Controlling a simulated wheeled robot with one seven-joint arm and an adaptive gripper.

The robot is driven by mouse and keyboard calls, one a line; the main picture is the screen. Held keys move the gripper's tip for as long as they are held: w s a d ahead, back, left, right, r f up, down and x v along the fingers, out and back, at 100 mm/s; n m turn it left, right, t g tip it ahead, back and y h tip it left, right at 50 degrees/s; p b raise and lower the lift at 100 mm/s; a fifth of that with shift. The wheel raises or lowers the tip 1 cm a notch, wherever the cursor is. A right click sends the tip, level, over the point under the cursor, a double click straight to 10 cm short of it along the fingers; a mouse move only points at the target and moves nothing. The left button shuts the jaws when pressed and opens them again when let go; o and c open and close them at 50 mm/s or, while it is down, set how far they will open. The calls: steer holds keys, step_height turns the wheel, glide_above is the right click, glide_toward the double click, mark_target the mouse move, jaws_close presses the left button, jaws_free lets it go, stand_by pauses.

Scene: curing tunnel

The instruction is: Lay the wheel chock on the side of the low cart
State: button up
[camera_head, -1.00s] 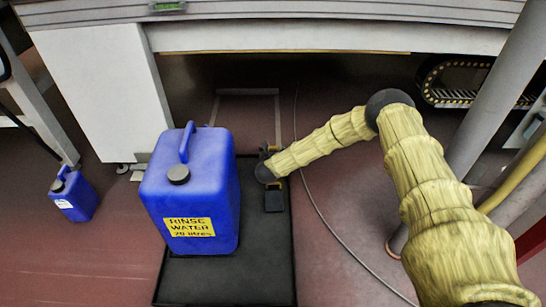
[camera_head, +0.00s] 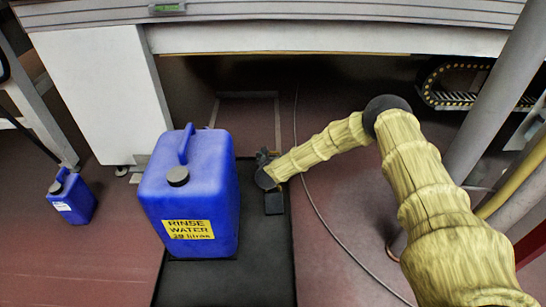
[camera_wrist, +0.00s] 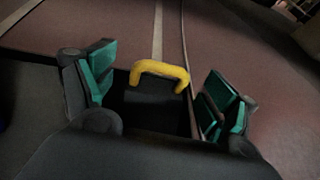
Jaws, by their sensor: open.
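The wheel chock is a dark block (camera_head: 274,203) at the right side of the low black cart (camera_head: 262,270). In the wrist view the black chock (camera_wrist: 150,112) carries a yellow arched handle (camera_wrist: 160,70). My gripper (camera_head: 267,178) is just behind the chock in the head view, at the end of my yellow-sleeved arm. In the wrist view my gripper (camera_wrist: 160,85) is open, its teal-padded fingers on either side of the chock and handle, with gaps showing. The arm and gripper partly hide the chock in the head view.
A big blue rinse-water can (camera_head: 190,195) stands on the cart, left of my gripper. A small blue can (camera_head: 72,197) is on the floor at left. A machine beam (camera_head: 320,40) overhangs behind. A thin cable (camera_head: 340,237) runs along the floor at right.

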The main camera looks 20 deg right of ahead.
steer(key=shift+r, duration=0.2)
steer(key=shift+s+a+r+p, duration=0.15)
steer(key=shift+s+p, duration=0.15)
steer(key=shift+p, duration=0.1)
steer(key=p+v, duration=0.5)
steer(key=v, duration=0.6)
steer(key=shift+s, duration=0.1)
